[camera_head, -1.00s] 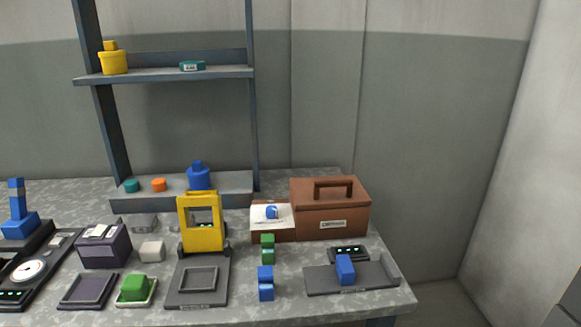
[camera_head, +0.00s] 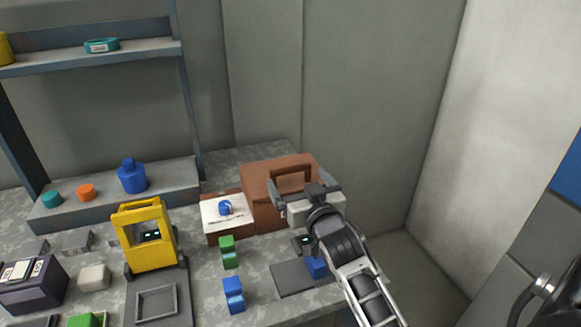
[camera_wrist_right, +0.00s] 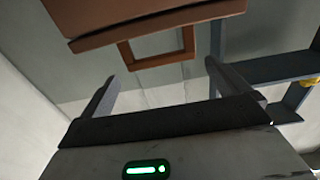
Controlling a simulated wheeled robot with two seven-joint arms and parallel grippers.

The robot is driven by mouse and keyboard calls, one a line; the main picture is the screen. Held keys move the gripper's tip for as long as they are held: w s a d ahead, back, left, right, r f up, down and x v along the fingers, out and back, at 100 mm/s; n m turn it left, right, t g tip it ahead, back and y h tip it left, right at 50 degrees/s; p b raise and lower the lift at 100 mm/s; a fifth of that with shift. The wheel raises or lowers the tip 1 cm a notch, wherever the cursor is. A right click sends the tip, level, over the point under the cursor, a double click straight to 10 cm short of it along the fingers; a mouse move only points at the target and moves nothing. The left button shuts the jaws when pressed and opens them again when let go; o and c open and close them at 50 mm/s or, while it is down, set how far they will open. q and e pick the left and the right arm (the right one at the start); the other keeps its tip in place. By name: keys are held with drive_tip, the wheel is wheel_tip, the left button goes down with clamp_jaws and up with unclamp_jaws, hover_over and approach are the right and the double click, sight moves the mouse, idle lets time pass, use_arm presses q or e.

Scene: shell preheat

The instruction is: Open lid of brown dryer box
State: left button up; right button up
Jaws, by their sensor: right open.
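The brown dryer box (camera_head: 263,215) stands at the right end of the table. Its brown lid (camera_head: 258,170) looks closed and carries an arched handle (camera_head: 276,180). My right gripper (camera_head: 308,191) is open at the front right of the lid, beside the handle, and hides part of the box. In the right wrist view, the open fingers (camera_wrist_right: 160,85) point toward the handle (camera_wrist_right: 127,52), with the lid (camera_wrist_right: 150,18) above it. The handle appears beyond the fingertips, not gripped. My left gripper is out of view.
A white-topped tray with a blue piece (camera_head: 225,208) stands left of the box. A dark tray (camera_head: 290,277) lies under my right arm. Walls stand behind and right.

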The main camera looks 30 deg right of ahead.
sight(292, 171)
drive_tip(key=x, duration=0.4)
drive_tip(key=shift+w, duration=0.25)
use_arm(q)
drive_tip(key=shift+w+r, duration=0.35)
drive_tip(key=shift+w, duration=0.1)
use_arm(e)
drive_tip(key=shift+w+d, duration=0.15)
drive_tip(key=shift+w, duration=0.4)
